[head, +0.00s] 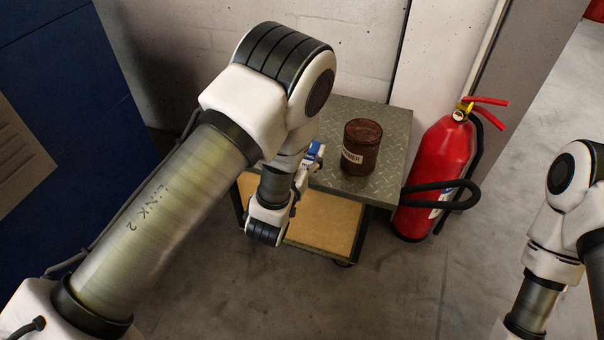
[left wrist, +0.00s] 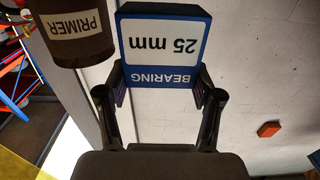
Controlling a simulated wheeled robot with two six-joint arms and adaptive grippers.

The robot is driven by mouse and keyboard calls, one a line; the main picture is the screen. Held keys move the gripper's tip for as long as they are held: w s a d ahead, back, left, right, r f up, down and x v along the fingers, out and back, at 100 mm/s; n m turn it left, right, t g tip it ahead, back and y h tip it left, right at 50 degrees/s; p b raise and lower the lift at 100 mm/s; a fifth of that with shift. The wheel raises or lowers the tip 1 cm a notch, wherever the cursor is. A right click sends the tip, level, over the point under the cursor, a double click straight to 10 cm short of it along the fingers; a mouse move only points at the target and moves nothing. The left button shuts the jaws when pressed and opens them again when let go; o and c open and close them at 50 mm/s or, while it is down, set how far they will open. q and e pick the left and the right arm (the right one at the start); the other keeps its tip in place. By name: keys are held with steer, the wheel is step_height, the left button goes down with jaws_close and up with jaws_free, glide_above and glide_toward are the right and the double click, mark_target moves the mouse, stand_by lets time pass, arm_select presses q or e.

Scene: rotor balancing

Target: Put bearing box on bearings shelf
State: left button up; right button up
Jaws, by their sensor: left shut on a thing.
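The bearing box (left wrist: 163,47) is blue with a white label reading "BEARING 25 mm", which appears upside down in the left wrist view. My left gripper (left wrist: 160,92) is shut on it, with one finger on each side. In the head view a small blue and white part of the box (head: 314,153) shows at the left edge of the cart top, mostly hidden by my left wrist. I cannot tell whether the box touches the cart. My right arm shows at the right edge, but its gripper is out of frame. I cannot make out a bearings shelf.
A metal-topped cart (head: 350,112) with a wooden lower shelf (head: 322,232) stands against the wall. A brown primer can (head: 362,148) stands on its top, right of the box. A red fire extinguisher (head: 434,175) stands right of the cart. Blue cabinets (head: 75,80) are at left.

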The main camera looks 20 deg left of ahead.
arm_select(q)
steer(key=shift+w+a+f+b, duration=0.35)
steer(key=shift+w+a+b, duration=0.15)
steer(key=shift+w, duration=0.2)
step_height(320, 180, down, 3)
steer(key=shift+r+b, duration=0.1)
steer(key=shift+b, duration=0.5)
steer(key=shift+r, duration=0.15)
steer(key=shift+f, duration=0.2)
steer(key=o, duration=1.2)
steer(key=shift+o, duration=0.2)
steer(key=shift+r, duration=0.15)
